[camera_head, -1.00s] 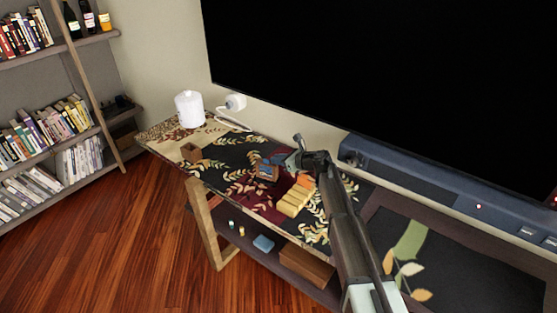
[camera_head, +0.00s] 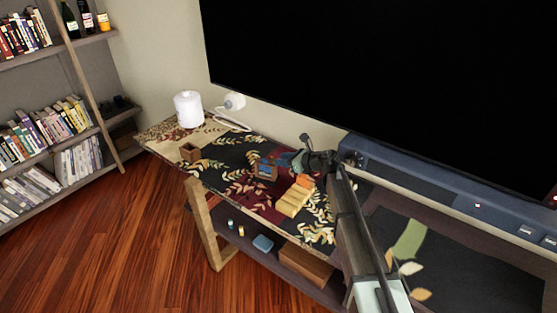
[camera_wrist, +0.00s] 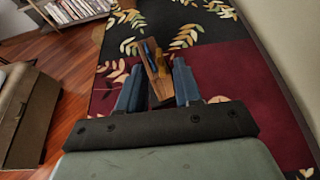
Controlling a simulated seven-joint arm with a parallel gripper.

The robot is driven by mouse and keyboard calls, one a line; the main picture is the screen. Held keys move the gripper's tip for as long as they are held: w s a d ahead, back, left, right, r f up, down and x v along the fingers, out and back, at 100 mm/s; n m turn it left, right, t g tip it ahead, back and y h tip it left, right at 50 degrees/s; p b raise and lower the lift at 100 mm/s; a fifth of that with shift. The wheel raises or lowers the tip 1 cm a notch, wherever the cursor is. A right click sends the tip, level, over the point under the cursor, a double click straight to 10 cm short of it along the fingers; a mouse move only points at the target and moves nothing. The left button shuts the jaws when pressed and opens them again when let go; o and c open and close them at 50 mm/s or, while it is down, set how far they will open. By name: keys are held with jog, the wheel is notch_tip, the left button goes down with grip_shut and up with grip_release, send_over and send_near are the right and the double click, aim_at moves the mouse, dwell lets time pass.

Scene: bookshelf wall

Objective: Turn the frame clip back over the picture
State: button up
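A small brown wooden frame (camera_head: 262,177) with a blue inner part lies on the patterned table top. In the wrist view the frame (camera_wrist: 164,88) shows at a steep angle, with a narrow blue piece and a yellow piece on it. I cannot tell which piece is the clip or how it is turned. My gripper (camera_head: 291,161) is just right of the frame in the head view. In the wrist view my gripper (camera_wrist: 158,72) has its two blue-grey fingers apart, with the frame showing between and beyond them. I cannot tell whether either finger touches it.
Yellow blocks (camera_head: 294,201) and an orange block (camera_head: 305,181) sit close to the frame. A small brown box (camera_head: 190,152) and a white canister (camera_head: 188,109) stand farther left. A large dark screen (camera_head: 400,90) and blue-grey bar (camera_head: 440,185) border the back.

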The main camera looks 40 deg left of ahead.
jog(key=v, duration=1)
jog(key=shift+d, duration=0.25)
jog(key=x, duration=1.3)
jog(key=shift+a, duration=0.4)
grip_shut()
